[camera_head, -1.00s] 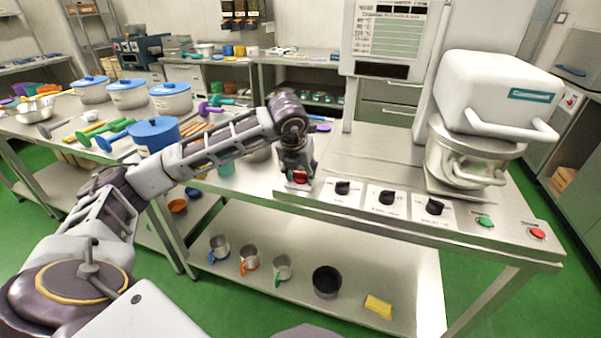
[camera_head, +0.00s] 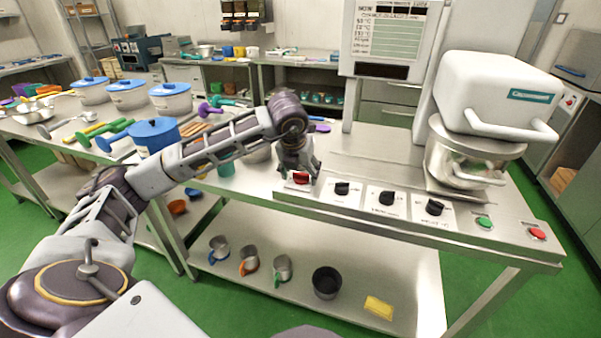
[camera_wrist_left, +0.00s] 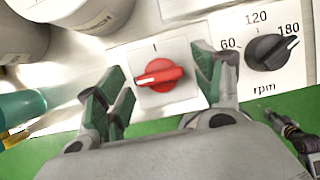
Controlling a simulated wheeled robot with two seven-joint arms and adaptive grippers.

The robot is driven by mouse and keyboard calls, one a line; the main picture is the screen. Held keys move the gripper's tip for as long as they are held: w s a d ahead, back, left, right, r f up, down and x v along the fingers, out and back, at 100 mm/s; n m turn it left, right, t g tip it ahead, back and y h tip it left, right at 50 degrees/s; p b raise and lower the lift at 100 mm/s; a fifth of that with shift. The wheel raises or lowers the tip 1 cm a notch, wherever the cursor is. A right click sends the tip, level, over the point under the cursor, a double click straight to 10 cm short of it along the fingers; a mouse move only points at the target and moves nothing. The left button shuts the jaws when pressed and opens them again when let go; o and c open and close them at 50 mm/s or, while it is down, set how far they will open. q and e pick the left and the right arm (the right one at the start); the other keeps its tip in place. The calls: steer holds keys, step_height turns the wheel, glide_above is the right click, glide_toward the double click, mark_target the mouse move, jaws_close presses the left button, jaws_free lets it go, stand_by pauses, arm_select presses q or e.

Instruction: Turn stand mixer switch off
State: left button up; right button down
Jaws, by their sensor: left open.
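The stand mixer (camera_head: 500,95) with its white head and steel bowl stands at the right end of the steel table. A red rotary switch (camera_head: 301,177) is on a white plate at the left of the control row. It also shows in the left wrist view (camera_wrist_left: 160,75), its pointer turned to the left, away from the "I" mark above it. My left gripper (camera_head: 298,172) is over this switch. In the wrist view its green-padded fingers (camera_wrist_left: 160,88) are open on either side of the red knob, with gaps between pads and knob.
Black dials (camera_head: 387,198) sit right of the red switch; the nearest one (camera_wrist_left: 269,52) is marked 60, 120, 180 rpm. Green (camera_head: 484,222) and red (camera_head: 537,234) buttons are farther right. Blue-lidded pots (camera_head: 127,94) and utensils crowd the left table.

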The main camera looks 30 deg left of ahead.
arm_select(q)
steer(key=v, duration=1.1)
steer(key=shift+r, duration=0.4)
steer(key=shift+s, duration=0.15)
